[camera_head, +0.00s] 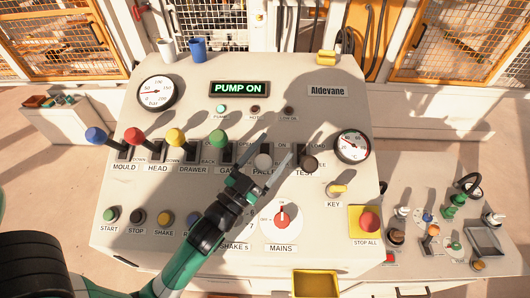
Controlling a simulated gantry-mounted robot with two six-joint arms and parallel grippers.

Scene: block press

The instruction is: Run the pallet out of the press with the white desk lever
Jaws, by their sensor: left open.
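The white lever knob (263,161) stands in the row of levers on the sloping desk, above a label of which "PALL" can be read. My left gripper (274,150) reaches up from the lower left. It is open, with its two long dark fingers on either side of the white knob in this view. I cannot tell whether either finger touches it. The pallet and the press are not recognisable here. My right gripper is not in view.
The green knob (219,138) is close to the left of my fingers, and the black knob (310,164) close to the right. The red mains switch (282,211) sits below. A lit "PUMP ON" display (239,88) and the red stop-all button (369,221) are on the desk.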

